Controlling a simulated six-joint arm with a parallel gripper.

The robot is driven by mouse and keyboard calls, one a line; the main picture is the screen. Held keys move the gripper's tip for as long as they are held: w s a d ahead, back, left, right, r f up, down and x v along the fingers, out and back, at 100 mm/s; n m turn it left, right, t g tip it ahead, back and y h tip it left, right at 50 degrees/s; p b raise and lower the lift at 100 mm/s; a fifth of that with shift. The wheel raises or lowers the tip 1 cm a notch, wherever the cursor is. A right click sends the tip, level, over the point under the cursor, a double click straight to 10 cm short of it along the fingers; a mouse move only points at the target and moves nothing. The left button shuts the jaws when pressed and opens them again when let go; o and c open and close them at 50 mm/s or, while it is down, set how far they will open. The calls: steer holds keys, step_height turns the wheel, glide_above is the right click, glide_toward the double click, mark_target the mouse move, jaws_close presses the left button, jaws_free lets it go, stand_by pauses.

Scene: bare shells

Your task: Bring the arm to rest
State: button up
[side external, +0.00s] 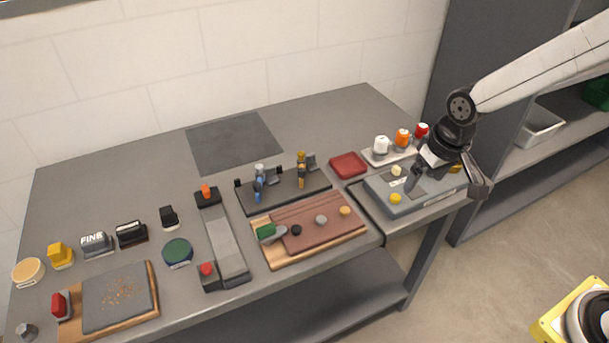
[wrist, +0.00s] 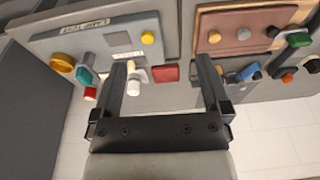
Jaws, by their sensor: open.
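My gripper (side external: 447,186) is at the right end of the bench in the side external view, pointing down above a grey panel box (side external: 432,197). Its two fingers are spread apart and I see nothing held between them. In the wrist view my gripper (wrist: 161,65) shows both fingers wide apart, with the grey box (wrist: 85,40) beyond the left finger. The white knob (wrist: 135,74) and red tray (wrist: 165,73) appear in the gap between the fingers, below them. The gripper hides part of the box in the side external view.
A stand with white (side external: 381,146), orange (side external: 403,138) and red (side external: 422,130) pieces is close behind the gripper. The red tray (side external: 348,165), brown board (side external: 322,228) and black tool rack (side external: 284,195) lie left. Dark shelving (side external: 490,130) stands right.

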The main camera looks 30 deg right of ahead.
steer(key=s+d+f, duration=0.1)
steer(key=s+d, duration=0.4)
steer(key=s, duration=0.3)
steer(key=shift+s+t, duration=0.15)
steer(key=shift+t, duration=0.15)
